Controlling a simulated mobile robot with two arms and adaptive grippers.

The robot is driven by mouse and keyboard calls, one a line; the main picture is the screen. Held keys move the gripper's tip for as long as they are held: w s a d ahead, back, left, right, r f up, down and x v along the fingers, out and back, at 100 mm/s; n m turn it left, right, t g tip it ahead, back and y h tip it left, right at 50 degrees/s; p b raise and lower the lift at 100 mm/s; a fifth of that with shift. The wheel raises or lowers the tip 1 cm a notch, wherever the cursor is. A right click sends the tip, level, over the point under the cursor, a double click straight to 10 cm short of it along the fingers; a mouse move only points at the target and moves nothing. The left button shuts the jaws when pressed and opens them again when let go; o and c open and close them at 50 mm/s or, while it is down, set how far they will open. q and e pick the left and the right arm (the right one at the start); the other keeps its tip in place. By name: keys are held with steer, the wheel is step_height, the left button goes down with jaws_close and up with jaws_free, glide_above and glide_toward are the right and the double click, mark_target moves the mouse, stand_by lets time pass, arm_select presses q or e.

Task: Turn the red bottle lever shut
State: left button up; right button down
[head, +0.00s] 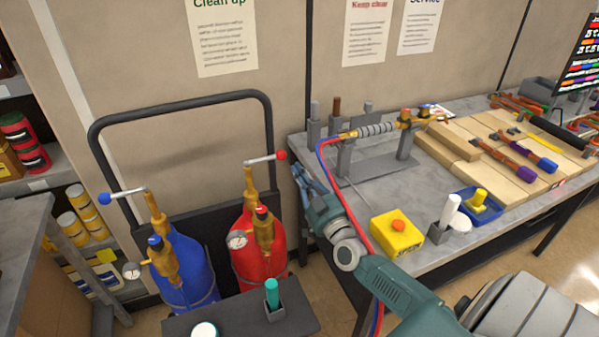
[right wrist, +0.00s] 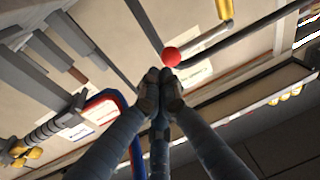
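The red bottle (head: 256,240) stands in a black cart at the lower middle of the head view, with a brass valve on top. Its lever (head: 262,160) is a grey rod with a red ball knob (head: 281,155), pointing right, roughly level. The knob also shows in the right wrist view (right wrist: 171,56), just past the fingertips. My right gripper (head: 298,170) is a little right of and below the knob. In the right wrist view its fingertips (right wrist: 161,88) are together, with nothing seen between them. A gap to the knob shows in the head view. My left gripper is out of view.
The blue bottle (head: 185,268) with a blue-knobbed lever (head: 104,198) stands left of the red one. The black cart handle (head: 180,103) arches behind both. The workbench (head: 350,192) with a yellow box (head: 397,233) is at right. Red and blue hoses (head: 343,190) pass by my right gripper.

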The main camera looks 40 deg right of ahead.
steer(key=d+b+v, duration=0.1)
steer(key=b+v, duration=0.1)
steer(key=v, duration=0.8)
steer(key=s+a+f+n+g+y, duration=0.1)
steer(key=s+a+f+g, duration=0.2)
steer(key=f, duration=1.1)
steer(key=s+a+f+g, duration=0.1)
steer(key=s+f+g, duration=0.35)
steer(key=f, duration=0.85)
steer(key=s+a+f+n+g+y, duration=0.15)
steer(key=s+f, duration=0.35)
steer(key=f, duration=0.9)
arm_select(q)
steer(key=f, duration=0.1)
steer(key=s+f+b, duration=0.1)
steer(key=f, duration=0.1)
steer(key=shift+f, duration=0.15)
arm_select(e)
steer(key=s+a+f+g, duration=0.3)
steer(key=s+f, duration=0.4)
steer(key=s, duration=0.3)
steer(key=s+a+f+n+g, duration=0.1)
steer(key=s+a+f+g, duration=0.2)
steer(key=s, duration=0.8)
steer(key=s+a+f+g, duration=0.4)
steer(key=s+a+f, duration=0.2)
steer(key=s+f, duration=0.4)
steer(key=shift+s+a+f, duration=0.3)
steer(key=shift+s, duration=0.2)
steer(key=shift+n, duration=0.25)
